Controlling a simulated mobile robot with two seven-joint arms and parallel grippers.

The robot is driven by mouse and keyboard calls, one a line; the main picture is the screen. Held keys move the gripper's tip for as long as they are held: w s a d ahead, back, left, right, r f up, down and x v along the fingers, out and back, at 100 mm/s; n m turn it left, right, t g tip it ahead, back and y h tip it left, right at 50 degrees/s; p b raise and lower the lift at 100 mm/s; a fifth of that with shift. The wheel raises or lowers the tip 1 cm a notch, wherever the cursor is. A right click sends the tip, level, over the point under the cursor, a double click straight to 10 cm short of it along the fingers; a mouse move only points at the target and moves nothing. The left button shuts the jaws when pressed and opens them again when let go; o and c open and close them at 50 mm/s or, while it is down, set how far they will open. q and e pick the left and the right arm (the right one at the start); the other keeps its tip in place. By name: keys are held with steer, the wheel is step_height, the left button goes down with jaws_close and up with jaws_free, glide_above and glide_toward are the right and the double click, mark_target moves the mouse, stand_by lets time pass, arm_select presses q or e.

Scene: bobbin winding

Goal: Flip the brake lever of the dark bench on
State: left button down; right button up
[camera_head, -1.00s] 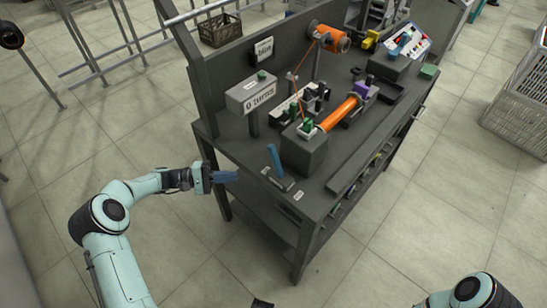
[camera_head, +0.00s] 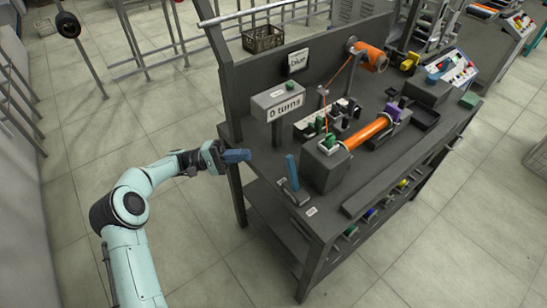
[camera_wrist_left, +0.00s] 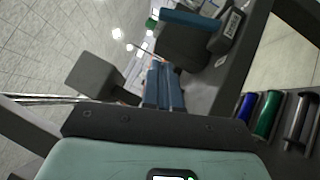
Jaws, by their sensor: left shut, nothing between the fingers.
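The dark bench (camera_head: 262,175) stands in the middle of the head view. Its brake lever has a blue handle (camera_head: 292,172) that stands up, slightly tilted, from a slotted base at the bench's near left corner. The lever also shows as a blue bar at the top of the left wrist view (camera_wrist_left: 190,20). My left gripper (camera_head: 247,156) is shut and empty, just left of the lever at the bench's left edge, with a gap between them. Its blue fingers show in the left wrist view (camera_wrist_left: 163,88). My right gripper is out of view.
A grey box reading "0 turns" (camera_head: 278,100) stands behind the lever. A dark block with a green knob (camera_head: 326,168) stands to its right, beside an orange bobbin (camera_head: 367,132). Several coloured spools (camera_head: 370,214) lie on the shelf below.

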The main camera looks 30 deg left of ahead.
mark_target(288, 160)
arm_select(q)
steer(key=x, duration=0.7)
steer(key=shift+w+d, duration=0.1)
steer(key=shift+d, duration=0.25)
steer(key=shift+s+d+r, duration=0.25)
steer(key=shift+d, duration=0.25)
steer(key=shift+s+d+r, duration=0.2)
steer(key=shift+s+d, duration=0.05)
steer(key=shift+d, duration=0.25)
steer(key=shift+s+d+r, duration=0.25)
steer(key=shift+d, duration=0.25)
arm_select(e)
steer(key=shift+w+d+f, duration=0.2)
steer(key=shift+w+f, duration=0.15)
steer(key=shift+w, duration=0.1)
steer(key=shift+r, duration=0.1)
